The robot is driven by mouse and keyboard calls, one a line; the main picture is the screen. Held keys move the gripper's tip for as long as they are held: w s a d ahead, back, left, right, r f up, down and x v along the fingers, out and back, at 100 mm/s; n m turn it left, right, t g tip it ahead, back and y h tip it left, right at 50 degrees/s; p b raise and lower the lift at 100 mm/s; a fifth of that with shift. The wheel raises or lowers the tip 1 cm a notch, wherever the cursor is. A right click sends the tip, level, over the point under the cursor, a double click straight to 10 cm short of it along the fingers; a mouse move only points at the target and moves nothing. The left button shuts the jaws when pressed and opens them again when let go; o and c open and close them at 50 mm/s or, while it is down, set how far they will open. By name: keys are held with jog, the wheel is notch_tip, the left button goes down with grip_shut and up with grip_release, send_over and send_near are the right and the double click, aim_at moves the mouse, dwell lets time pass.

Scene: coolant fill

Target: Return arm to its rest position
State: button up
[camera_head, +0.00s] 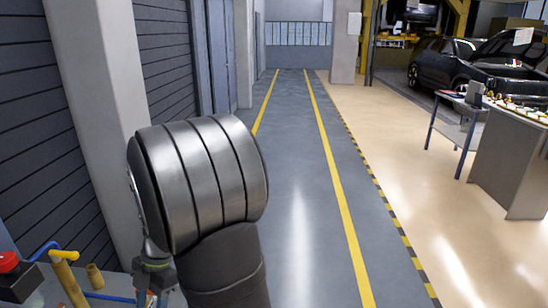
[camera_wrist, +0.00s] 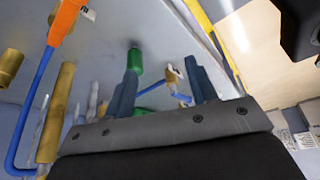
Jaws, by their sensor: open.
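My gripper (camera_wrist: 161,64) shows in the wrist view with two blue-grey fingers spread apart and nothing held between them. A green fitting (camera_wrist: 136,57) appears just past the left fingertip; I cannot tell whether they touch. A brass fitting (camera_wrist: 173,73) with a blue hose shows beyond the gap between the fingers. In the head view my large grey arm link fills the middle left and hides much of my gripper.
At the lower left of the head view are a brass pipe (camera_head: 66,278), a red knob (camera_head: 9,262) and blue hose. The wrist view shows an orange handle (camera_wrist: 65,20) on a blue hose. The aisle floor (camera_head: 300,200) is clear. A workbench (camera_head: 508,155) and car (camera_head: 470,65) stand right.

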jog(key=w+a+r+m+t+y, duration=0.1)
jog(key=w+a+r+m+t, duration=0.2)
jog(key=w+a+m, duration=0.6)
jog(key=w+a+r+m+t+y, duration=0.1)
jog(key=w+a+r+m+t, duration=0.2)
jog(key=w+a+m, duration=0.6)
jog(key=shift+w+r, duration=0.25)
jog(key=shift+w, duration=0.25)
jog(key=shift+a, duration=0.1)
jog(key=o, duration=1.1)
jog(key=shift+c, duration=0.2)
jog(key=s+d+r+n+g+h, duration=0.2)
jog(key=s+d+r+n+h, duration=0.3)
jog(key=s+d, duration=0.65)
jog(key=shift+y, duration=0.6)
jog(key=f, duration=0.5)
jog(key=w+f, duration=0.1)
jog(key=f, duration=0.2)
jog(key=shift+d+f, duration=0.25)
jog(key=shift+d, duration=0.1)
